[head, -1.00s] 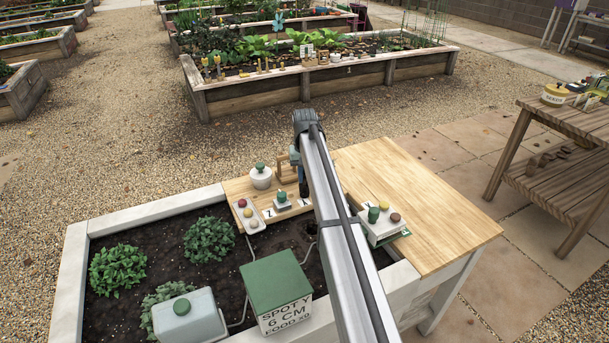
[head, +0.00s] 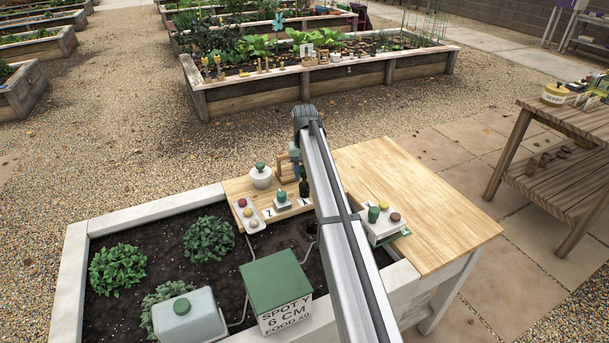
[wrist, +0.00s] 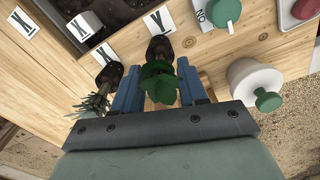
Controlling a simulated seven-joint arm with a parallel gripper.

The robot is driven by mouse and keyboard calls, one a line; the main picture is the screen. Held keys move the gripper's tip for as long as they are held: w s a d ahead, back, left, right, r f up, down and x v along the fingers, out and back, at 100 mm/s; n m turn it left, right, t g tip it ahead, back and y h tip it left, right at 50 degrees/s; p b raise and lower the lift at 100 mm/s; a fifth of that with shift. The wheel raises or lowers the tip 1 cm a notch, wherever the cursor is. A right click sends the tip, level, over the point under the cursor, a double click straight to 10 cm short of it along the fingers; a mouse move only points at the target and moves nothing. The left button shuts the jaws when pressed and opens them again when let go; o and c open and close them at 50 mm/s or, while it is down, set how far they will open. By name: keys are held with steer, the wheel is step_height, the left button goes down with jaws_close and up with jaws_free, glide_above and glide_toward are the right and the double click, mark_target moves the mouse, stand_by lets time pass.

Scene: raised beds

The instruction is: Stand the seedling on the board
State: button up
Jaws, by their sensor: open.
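In the wrist view, a green-leaved seedling (wrist: 160,88) with a dark root plug stands close to a card marked Y, on pale wood. My gripper (wrist: 158,88) has its two blue fingers apart, one on each side of the leaves; touching cannot be made out. A second, thinner-leaved seedling (wrist: 95,102) with a dark plug is left of the fingers, by an X card. In the head view, my gripper (head: 295,163) is partly hidden by my arm, and a dark plug (head: 304,187) shows beneath it. The wooden board (head: 237,188) lies across the bed's back corner.
A white pot with green knob (wrist: 250,80) is close to the right finger. A tray with coloured knobs (head: 248,215) and a small green-topped block (head: 282,202) stand nearby. A green-lidded box (head: 275,280) is in front. The table's right part (head: 440,220) is clear.

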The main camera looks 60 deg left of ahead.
step_height(320, 180, up, 11)
stand_by(0.4)
